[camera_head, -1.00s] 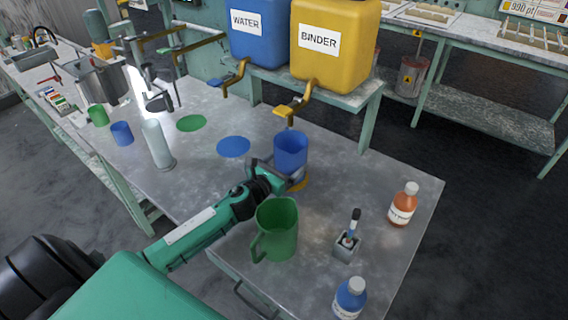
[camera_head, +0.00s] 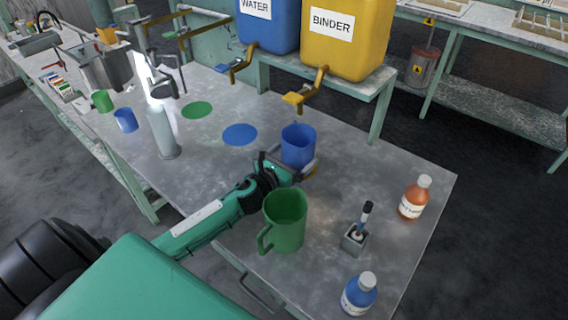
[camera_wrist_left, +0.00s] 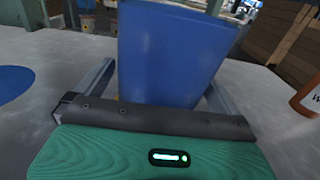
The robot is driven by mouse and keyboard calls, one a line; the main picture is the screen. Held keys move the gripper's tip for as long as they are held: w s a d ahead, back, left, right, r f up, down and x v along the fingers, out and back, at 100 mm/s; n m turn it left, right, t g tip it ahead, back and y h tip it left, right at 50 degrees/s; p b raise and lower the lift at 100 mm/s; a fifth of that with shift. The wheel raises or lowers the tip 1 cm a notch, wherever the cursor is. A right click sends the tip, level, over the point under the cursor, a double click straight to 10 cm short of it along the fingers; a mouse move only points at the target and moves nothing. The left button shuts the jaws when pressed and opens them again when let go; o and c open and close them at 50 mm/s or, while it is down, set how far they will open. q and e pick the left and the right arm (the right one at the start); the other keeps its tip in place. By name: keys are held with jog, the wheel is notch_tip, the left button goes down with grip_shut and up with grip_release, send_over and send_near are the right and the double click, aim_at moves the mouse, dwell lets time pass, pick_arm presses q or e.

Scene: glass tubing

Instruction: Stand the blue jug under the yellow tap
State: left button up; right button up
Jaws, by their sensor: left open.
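The blue jug (camera_head: 298,146) stands upright on the table, just below the yellow tap (camera_head: 294,98) of the BINDER tank in the head view. An orange-yellow patch (camera_head: 314,171) shows at its foot, mostly hidden by the jug and gripper. My left gripper (camera_head: 289,168) is open, with its fingers on either side of the jug's lower part. In the left wrist view the jug (camera_wrist_left: 170,55) fills the space between the spread fingers. Whether a finger touches it I cannot tell. My right gripper is not in view.
A green jug (camera_head: 285,222) stands close to my left wrist. A pen holder (camera_head: 355,238), an orange-brown bottle (camera_head: 413,199) and a blue bottle (camera_head: 359,295) are on the right. A grey cylinder (camera_head: 162,132) stands left. Blue (camera_head: 240,134) and green (camera_head: 196,110) discs mark the table.

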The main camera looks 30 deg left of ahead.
aim_at(288, 161)
pick_arm(q)
jog(key=s, duration=0.5)
jog(key=shift+a+f+b, duration=0.1)
jog(key=shift+a+b, duration=0.25)
jog(key=shift+b, duration=0.05)
jog(key=s, duration=0.3)
jog(key=s+b, duration=0.1)
jog(key=s, duration=0.1)
jog(key=shift+s+a, duration=0.35)
jog(key=shift+a, duration=0.05)
jog(key=shift+s+a, duration=0.1)
jog(key=shift+s, duration=0.5)
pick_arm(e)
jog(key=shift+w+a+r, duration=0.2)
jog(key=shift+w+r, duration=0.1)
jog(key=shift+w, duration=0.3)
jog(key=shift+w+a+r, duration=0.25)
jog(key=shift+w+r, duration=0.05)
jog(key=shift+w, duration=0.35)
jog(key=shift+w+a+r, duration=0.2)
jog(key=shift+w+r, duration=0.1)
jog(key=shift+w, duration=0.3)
pick_arm(q)
jog(key=shift+r, duration=0.2)
